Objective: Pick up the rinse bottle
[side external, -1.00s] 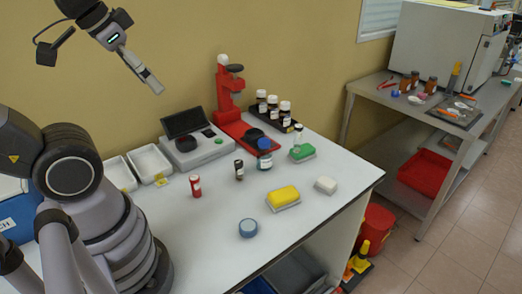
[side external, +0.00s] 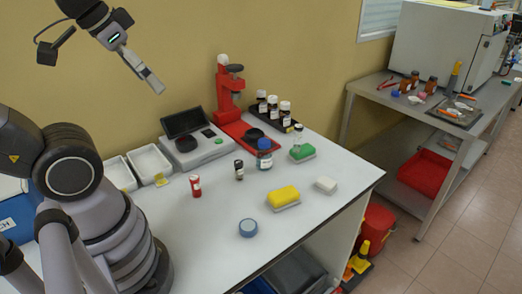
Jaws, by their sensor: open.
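A clear bottle with a blue cap and white label (side external: 264,155), which looks like the rinse bottle, stands upright on the white bench near the middle in the side external view. I cannot read its label. My gripper (side external: 155,86) is open and empty, high above the back left of the bench. It is well to the left of the bottle and apart from everything on the bench.
Left of the bottle stand a small dark vial (side external: 239,169) and a red container (side external: 195,186).

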